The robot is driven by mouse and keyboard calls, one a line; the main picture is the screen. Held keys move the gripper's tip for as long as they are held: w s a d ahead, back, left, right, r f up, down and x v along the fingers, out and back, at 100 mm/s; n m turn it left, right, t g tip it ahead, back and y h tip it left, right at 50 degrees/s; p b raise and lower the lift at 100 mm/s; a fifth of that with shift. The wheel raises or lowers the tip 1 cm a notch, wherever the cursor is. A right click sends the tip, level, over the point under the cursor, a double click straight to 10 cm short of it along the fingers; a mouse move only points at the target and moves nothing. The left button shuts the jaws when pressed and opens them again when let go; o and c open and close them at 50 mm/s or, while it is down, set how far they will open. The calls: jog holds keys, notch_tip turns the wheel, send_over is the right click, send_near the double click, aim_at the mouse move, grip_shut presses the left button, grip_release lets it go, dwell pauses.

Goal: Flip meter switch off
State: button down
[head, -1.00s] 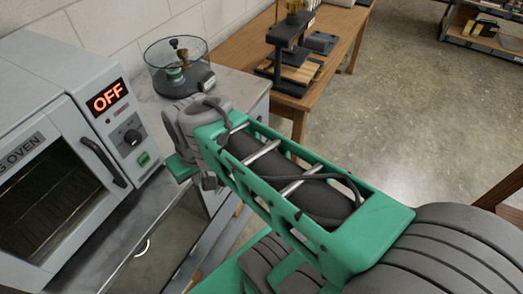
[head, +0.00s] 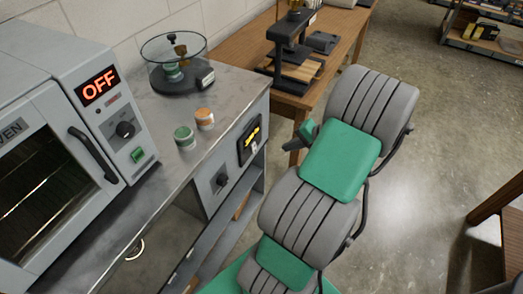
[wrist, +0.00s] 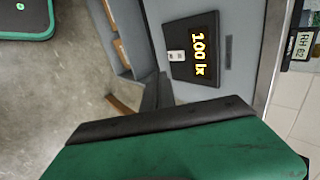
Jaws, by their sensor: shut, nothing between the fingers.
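The meter (head: 250,140) is a black panel on the grey front face of the bench cabinet, with lit yellow digits. In the wrist view the meter (wrist: 183,72) appears turned sideways and reads "100 lx". Its small pale switch (wrist: 176,56) sits beside the digits; I cannot tell its position for sure. My gripper (head: 292,145) is to the right of the meter in the head view, apart from it, and partly hidden by my arm. In the wrist view my gripper's dark fingertips (wrist: 157,90) are shut and empty, below the meter in the picture.
An oven (head: 45,160) with a lit "OFF" display stands at left. Green (head: 185,138) and orange (head: 205,119) jars and a glass-walled device (head: 174,65) stand on the grey bench. A wooden table (head: 240,50) stands behind. Open floor lies at right.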

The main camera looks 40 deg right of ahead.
aim_at(254, 148)
jog(key=w+r+x, duration=0.1)
jog(key=w+x, duration=0.1)
jog(key=x, duration=1.1)
jog(key=shift+a+r, duration=0.25)
jog(key=shift+r, duration=0.1)
jog(key=shift+w+a+f, duration=0.1)
jog(key=shift+a+f, duration=0.1)
jog(key=shift+r+t+p, duration=0.3)
jog(key=shift+r+p, duration=0.15)
jog(key=shift+r, duration=0.55)
jog(key=shift+d, duration=0.1)
